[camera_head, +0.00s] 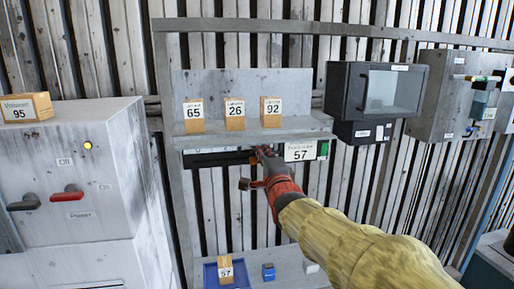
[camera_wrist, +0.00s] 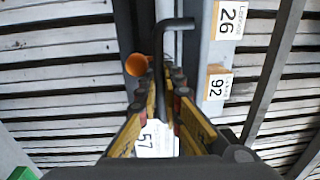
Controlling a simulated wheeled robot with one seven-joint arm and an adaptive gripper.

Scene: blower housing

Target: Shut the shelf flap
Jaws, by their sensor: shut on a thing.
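A grey shelf (camera_head: 250,133) on the wall frame carries several small boxes. Under its front edge runs a dark strip (camera_head: 215,159), which I take to be the flap; how far it stands open I cannot tell. My gripper (camera_head: 264,152) is at this strip, just left of the white label plate (camera_head: 300,151) marked 57. In the wrist view a dark bent handle (camera_wrist: 160,40) runs between the fingers of my gripper (camera_wrist: 163,78), which are shut on it. The gripped part is partly hidden by the fingers. The 57 plate also shows there (camera_wrist: 155,140).
Boxes marked 65 (camera_head: 194,116), 26 (camera_head: 235,115) and 92 (camera_head: 271,111) stand on the shelf. A black windowed cabinet (camera_head: 345,88) is to the right. Below is a lower shelf (camera_head: 300,283) with a blue tray (camera_head: 211,276). A grey machine (camera_head: 80,165) stands left.

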